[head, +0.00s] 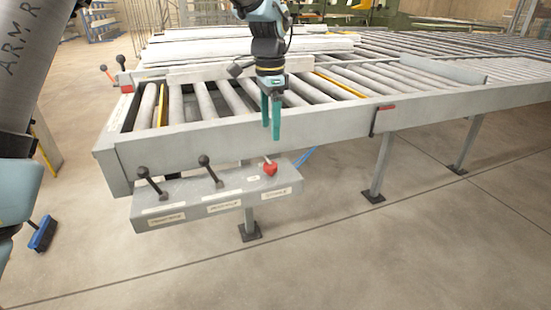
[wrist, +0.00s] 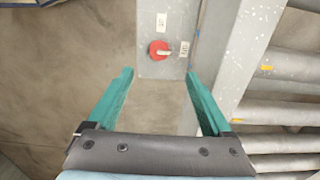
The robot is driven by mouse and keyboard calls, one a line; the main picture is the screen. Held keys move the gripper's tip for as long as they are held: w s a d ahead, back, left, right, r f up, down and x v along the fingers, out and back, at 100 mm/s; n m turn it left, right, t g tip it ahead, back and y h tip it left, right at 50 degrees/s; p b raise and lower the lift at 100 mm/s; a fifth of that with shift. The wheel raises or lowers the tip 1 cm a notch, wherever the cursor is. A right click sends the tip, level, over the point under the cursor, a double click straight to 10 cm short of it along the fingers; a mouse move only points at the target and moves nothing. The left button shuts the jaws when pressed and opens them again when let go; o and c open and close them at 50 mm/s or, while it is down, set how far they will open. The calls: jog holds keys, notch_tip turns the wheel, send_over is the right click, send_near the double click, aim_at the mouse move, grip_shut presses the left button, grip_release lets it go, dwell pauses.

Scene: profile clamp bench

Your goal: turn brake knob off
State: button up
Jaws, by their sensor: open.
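The brake knob (head: 270,169) is red and sits at the right end of the grey control box below the roller table's front edge. In the wrist view the red knob (wrist: 160,50) shows a pale handle pointing right, with small white labels beside it on the grey plate. My gripper (head: 271,134) hangs in front of the table's front rail, above the knob and apart from it. In the wrist view its teal fingers (wrist: 160,72) are spread wide with nothing between them, and the knob lies beyond the tips. I cannot read the labels.
Two black ball-ended levers (head: 147,178) stand on the control box (head: 180,217) left of the knob. The front rail (head: 220,138) and rollers lie close behind my gripper. A red-handled catch (head: 382,112) is on the rail to the right. The floor in front is clear.

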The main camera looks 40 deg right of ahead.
aim_at(270, 162)
notch_tip(270, 162, down, 10)
jog(key=p, duration=0.2)
jog(key=shift+a+f+p, duration=0.1)
jog(key=shift+f+p, duration=0.15)
jog(key=shift+p, duration=0.15)
grip_shut()
dwell(0.5)
